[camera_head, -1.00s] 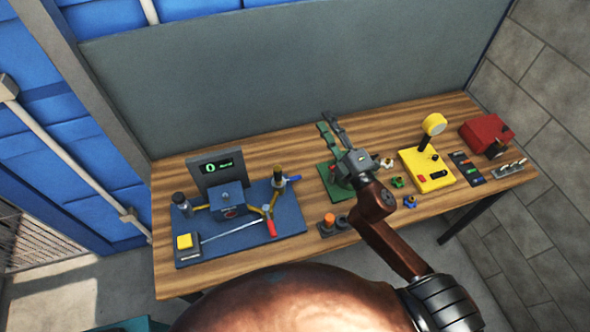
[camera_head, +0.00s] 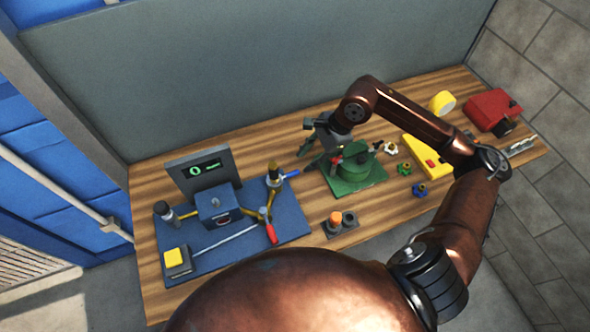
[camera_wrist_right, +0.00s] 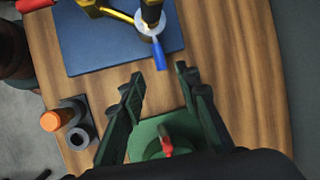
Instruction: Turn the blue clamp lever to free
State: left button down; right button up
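The blue clamp lever (camera_head: 291,174) sticks out to the right from the clamp (camera_head: 273,174) at the right back of the blue board (camera_head: 205,248). In the right wrist view the blue lever (camera_wrist_right: 160,54) points down from a pale ring on the clamp (camera_wrist_right: 150,22), just ahead of my fingertips. My right gripper (camera_head: 305,137) is above the table, right of and behind the lever, and points left. In the right wrist view the gripper (camera_wrist_right: 160,78) is open, with nothing between its fingers and a gap to the lever. My left gripper is not in view.
A green fixture (camera_head: 352,170) with a red lever lies under my right wrist. An orange-topped part (camera_head: 335,218) is near the front edge. Bare wood lies between blue board and fixture.

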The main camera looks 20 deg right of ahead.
aim_at(294, 172)
jog(key=x, duration=0.7)
jog(key=shift+a+f+p, duration=0.2)
jog(key=shift+p, duration=0.15)
jog(key=shift+c, duration=0.4)
grip_shut()
